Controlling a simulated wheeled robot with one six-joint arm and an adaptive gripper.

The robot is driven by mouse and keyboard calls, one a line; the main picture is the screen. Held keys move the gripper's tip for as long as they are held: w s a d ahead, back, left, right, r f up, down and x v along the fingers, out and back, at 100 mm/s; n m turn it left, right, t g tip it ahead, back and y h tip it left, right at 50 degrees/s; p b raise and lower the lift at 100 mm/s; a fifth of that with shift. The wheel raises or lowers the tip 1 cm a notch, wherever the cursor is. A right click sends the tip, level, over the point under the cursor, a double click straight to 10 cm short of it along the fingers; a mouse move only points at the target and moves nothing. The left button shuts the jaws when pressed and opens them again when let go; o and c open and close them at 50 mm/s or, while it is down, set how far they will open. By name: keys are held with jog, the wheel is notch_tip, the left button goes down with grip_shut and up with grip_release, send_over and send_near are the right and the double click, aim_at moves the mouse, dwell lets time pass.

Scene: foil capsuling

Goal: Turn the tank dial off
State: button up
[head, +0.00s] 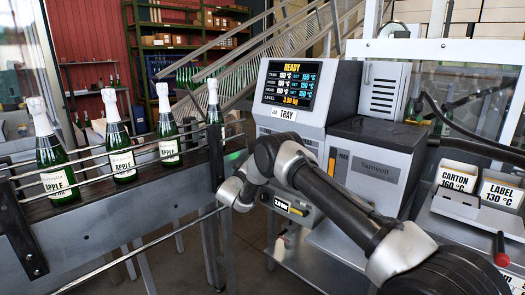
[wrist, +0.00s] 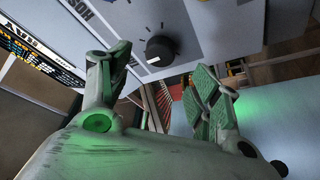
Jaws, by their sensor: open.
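The melter (head: 375,155), marked Tamvolt, has a screen (head: 290,85) reading READY, with tank, hose and head rows near 150 °C. In the wrist view a black round dial (wrist: 160,49) with a white pointer mark sits on a grey panel (wrist: 215,25). Lettering that looks like "HOS" stands near it, upside down. I cannot tell whether this is the tank dial; no tank label is readable there. My gripper (wrist: 165,72) is open and empty, its two fingers apart below the dial in the picture, not touching it. In the head view the fingers are hidden.
Green bottles (head: 122,150) with white foil tops stand on the railed conveyor (head: 100,220) at left. The screen's edge (wrist: 35,45) is left in the wrist view.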

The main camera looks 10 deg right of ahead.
jog(key=x, duration=0.6)
jog(key=shift+w+d, duration=0.25)
jog(key=shift+c, duration=0.3)
jog(key=c, duration=1)
